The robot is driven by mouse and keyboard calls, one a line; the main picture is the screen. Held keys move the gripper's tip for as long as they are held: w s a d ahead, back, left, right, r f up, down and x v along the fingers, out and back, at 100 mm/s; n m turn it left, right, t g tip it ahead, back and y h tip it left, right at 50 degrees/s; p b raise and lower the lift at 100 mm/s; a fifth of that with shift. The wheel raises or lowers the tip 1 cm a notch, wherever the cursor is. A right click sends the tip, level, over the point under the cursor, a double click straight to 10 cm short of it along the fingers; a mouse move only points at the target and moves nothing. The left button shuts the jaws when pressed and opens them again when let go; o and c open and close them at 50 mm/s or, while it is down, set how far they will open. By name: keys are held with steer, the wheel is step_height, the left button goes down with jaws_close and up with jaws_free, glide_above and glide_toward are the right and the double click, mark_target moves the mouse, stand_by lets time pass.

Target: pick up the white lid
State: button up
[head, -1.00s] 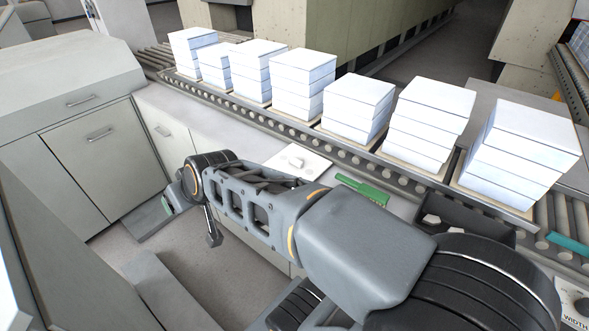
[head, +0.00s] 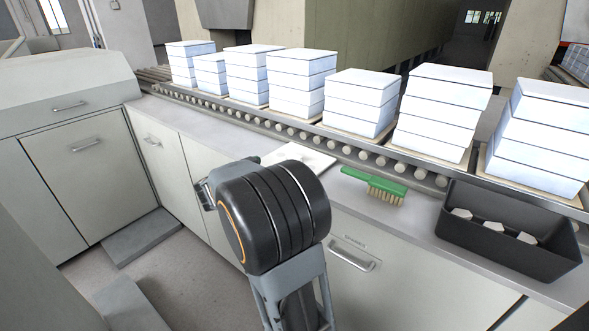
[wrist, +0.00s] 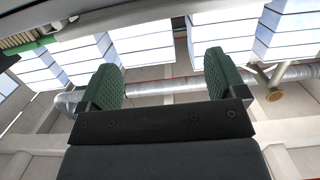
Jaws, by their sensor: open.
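A flat white square plate (head: 312,157), which looks like the white lid, lies on the grey counter in the head view. My arm hides its near left part, so I cannot see all of it. My gripper (wrist: 164,75) is open and empty in the wrist view, with its two green pads wide apart. In the head view my arm's black joint stands in front of the counter and hides most of the gripper. The lid cannot be made out in the wrist view.
Several white stacks (head: 302,82) stand along the roller conveyor (head: 397,168) behind the counter. A green brush (head: 374,181) lies right of the plate. A black bin (head: 500,250) with several pale pieces is further right. Open floor (head: 160,270) lies at the left.

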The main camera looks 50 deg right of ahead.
mark_target(293, 156)
steer(key=d, duration=0.4)
steer(key=d+f+b, duration=0.1)
steer(key=d, duration=0.2)
steer(key=w+d+b, duration=0.1)
steer(key=d, duration=0.3)
steer(key=shift+d+f, duration=0.3)
steer(key=shift+f, duration=0.05)
steer(key=shift+r, duration=0.1)
steer(key=c, duration=1.3)
